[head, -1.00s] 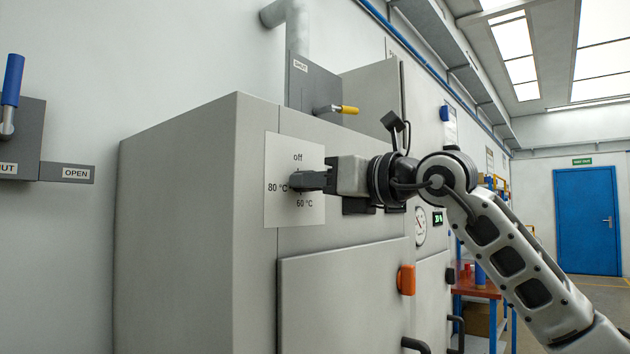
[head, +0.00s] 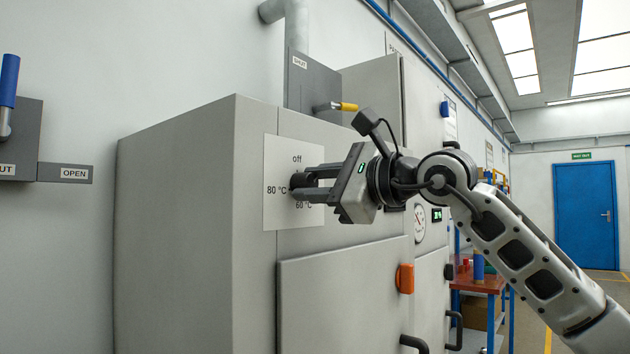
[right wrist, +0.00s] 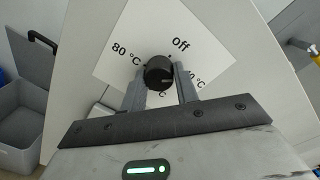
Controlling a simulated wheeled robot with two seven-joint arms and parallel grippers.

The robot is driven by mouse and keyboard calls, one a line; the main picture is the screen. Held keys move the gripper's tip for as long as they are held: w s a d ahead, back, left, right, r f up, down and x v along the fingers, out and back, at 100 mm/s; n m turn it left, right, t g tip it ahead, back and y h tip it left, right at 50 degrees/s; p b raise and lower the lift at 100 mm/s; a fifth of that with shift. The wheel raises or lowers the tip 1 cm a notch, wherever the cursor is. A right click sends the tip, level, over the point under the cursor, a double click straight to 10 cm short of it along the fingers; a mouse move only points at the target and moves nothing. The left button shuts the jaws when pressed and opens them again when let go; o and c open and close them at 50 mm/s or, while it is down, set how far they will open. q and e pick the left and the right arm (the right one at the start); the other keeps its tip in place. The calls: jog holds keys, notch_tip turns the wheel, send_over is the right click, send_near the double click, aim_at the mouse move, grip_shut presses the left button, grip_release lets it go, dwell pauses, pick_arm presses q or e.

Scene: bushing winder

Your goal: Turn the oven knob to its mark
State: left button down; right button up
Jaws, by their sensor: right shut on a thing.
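The oven knob (right wrist: 158,70) is a round black knob on a white dial plate (right wrist: 125,38) with the labels "off", "80 °C" and others partly covered by my fingers. In the head view the knob (head: 298,181) sits at the plate's middle, partly hidden by my right gripper (head: 304,186). That gripper is shut on the knob, one finger on each side, and is rolled so that one finger is above the other. A small pale line shows on the knob in the right wrist view; I cannot tell surely where it points. My left gripper is not in view.
The grey oven (head: 180,190) has a door (head: 340,300) with an orange block (head: 405,279) below the dial. A yellow-handled lever (head: 343,106) is above. A blue-handled lever (head: 9,85) is at the far left. A grey bin (right wrist: 25,115) shows in the wrist view.

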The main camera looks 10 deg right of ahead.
jog(key=n, duration=0.4)
jog(key=shift+n+p, duration=0.3)
jog(key=shift+p, duration=0.05)
jog(key=n, duration=0.3)
jog(key=shift+h, duration=0.3)
jog(key=shift+n+p, duration=0.4)
jog(key=shift+n, duration=0.7)
jog(key=o, duration=1)
jog(key=shift+r, duration=0.1)
